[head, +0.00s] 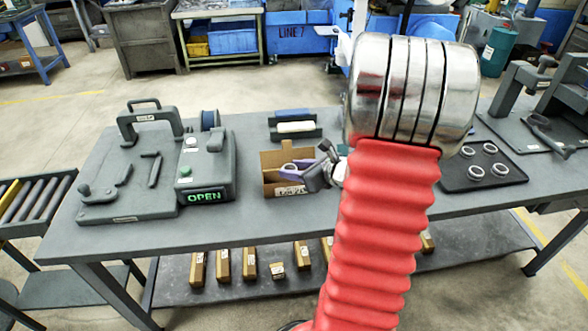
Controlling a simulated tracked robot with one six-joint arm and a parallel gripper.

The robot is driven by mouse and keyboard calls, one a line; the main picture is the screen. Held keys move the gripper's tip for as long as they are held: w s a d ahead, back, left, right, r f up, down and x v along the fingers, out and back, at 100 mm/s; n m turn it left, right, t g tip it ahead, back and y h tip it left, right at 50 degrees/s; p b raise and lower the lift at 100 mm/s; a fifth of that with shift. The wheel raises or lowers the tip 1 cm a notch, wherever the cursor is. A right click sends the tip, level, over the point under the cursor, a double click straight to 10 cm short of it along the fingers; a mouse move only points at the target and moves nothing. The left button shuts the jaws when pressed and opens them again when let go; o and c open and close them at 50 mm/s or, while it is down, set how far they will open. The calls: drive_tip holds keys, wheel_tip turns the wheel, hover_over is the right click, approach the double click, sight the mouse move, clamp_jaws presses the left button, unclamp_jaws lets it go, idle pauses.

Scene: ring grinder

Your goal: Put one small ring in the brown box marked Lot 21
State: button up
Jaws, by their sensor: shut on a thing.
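The brown box (269,160) stands open on the table in the middle, with a white label on its front that is only partly legible. Whether the ring touches the box is too small to tell. My red-sleeved arm covers the table to the right of the box.
A machine with a green OPEN display (206,197) stands at left. Behind the box is a dark holder (294,131) with a pale block. At right, a black tray (455,181) holds several rings beside another grey device (530,105). Small brown boxes line the lower shelf.

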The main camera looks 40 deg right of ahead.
drive_tip(key=shift+f, duration=0.6)
drive_tip(key=o, duration=0.8)
drive_tip(key=shift+r, duration=0.55)
drive_tip(key=v, duration=1.2)
drive_tip(key=shift+a+r, duration=0.1)
